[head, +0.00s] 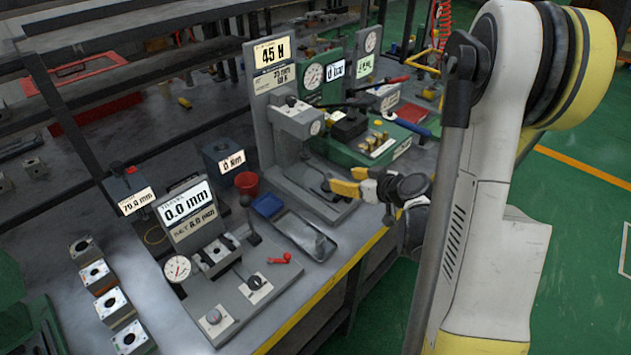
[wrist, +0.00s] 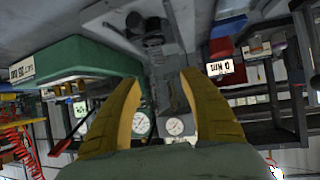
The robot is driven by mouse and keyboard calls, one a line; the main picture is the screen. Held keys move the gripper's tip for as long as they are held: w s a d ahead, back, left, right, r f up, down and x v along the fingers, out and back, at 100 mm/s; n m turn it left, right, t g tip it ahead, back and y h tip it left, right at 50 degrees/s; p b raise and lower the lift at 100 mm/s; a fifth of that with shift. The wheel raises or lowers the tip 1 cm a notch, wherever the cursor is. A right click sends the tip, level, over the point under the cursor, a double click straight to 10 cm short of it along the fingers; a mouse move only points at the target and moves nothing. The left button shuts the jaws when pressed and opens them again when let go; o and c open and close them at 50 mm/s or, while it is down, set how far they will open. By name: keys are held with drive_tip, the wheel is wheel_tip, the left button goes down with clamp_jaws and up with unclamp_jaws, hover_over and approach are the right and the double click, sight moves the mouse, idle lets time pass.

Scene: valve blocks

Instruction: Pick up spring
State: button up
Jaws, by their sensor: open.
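I cannot make out the spring for certain. A small dark ribbed piece (wrist: 153,42) that may be the spring shows beyond my fingertips in the wrist view, near the grey tester base. The grey spring tester (head: 262,75) with the 45 N display stands at the back middle of the bench in the head view. My gripper (head: 340,180) is at the right of the tester, over its base, with yellow fingers pointing left. In the wrist view my gripper (wrist: 160,85) is open, with nothing between the fingers. The fingers and tester hide part of the base.
A green block with brass parts (head: 382,146) stands behind my gripper. The 0.0 mm gauge station (head: 188,210) is at front left. The bench has a yellow front edge (head: 340,275).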

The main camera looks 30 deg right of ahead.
sight(331, 177)
drive_tip(key=b+x, duration=0.1)
drive_tip(key=x, duration=0.2)
drive_tip(key=b+x, duration=0.1)
drive_tip(key=x, duration=0.2)
drive_tip(key=b+x, duration=0.1)
drive_tip(key=x, duration=0.3)
drive_tip(key=shift+s+d+f, duration=0.2)
drive_tip(key=shift+d+f, duration=0.05)
drive_tip(key=shift+f, duration=0.1)
drive_tip(key=shift+r, duration=0.1)
clamp_jaws()
